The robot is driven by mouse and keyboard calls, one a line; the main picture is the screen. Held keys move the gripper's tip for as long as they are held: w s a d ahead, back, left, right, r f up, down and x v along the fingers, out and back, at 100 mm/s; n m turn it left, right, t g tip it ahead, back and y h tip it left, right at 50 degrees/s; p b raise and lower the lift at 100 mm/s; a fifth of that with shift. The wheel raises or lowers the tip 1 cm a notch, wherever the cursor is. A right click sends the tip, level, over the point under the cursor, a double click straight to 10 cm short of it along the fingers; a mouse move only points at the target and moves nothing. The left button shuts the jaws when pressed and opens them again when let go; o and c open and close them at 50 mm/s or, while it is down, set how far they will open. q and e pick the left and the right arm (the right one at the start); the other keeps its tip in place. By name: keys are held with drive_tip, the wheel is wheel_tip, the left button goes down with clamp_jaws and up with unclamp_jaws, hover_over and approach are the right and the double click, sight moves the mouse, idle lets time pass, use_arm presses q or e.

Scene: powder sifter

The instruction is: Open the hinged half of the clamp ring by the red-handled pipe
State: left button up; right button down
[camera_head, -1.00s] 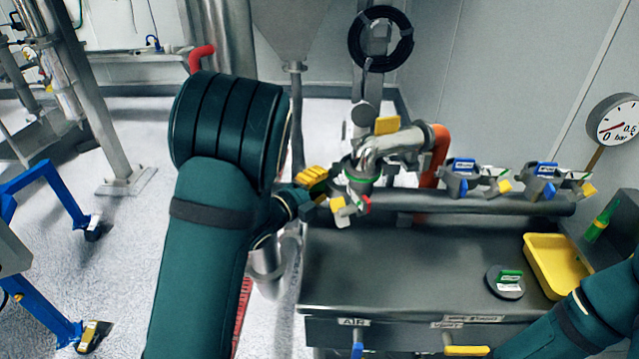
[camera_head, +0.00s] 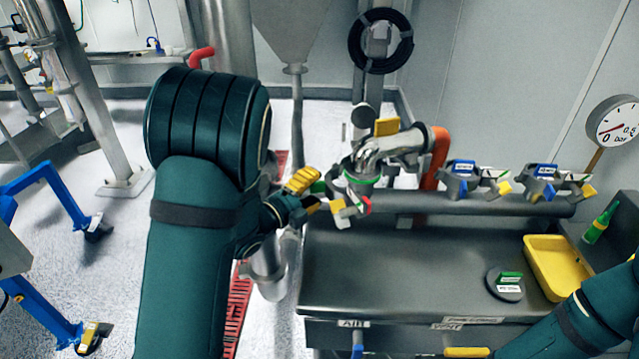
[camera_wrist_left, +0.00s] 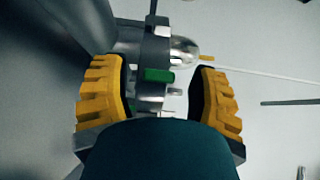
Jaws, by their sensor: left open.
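The clamp ring (camera_head: 361,181), grey with a green band, sits around the end of the bent silver pipe (camera_head: 398,146). A red-orange upright piece (camera_head: 438,160) stands behind that pipe. White, yellow and red parts hang at the clamp's front. My left gripper (camera_head: 313,194), with yellow fingers, is open just left of the clamp. In the left wrist view, the open fingers (camera_wrist_left: 158,98) flank a grey clamp part with a green block (camera_wrist_left: 159,75), with gaps on both sides. Contact with the clamp cannot be told.
Two similar clamps with blue labels, one (camera_head: 462,177) nearer and one (camera_head: 541,179) farther right, sit along the dark horizontal pipe. A yellow tray (camera_head: 553,262) and a round disc with a green block (camera_head: 505,284) are on the dark bench (camera_head: 400,275). The bench middle is clear.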

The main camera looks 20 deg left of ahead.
use_arm(q)
drive_tip(key=v, duration=0.9)
drive_tip(key=shift+s+a, duration=0.15)
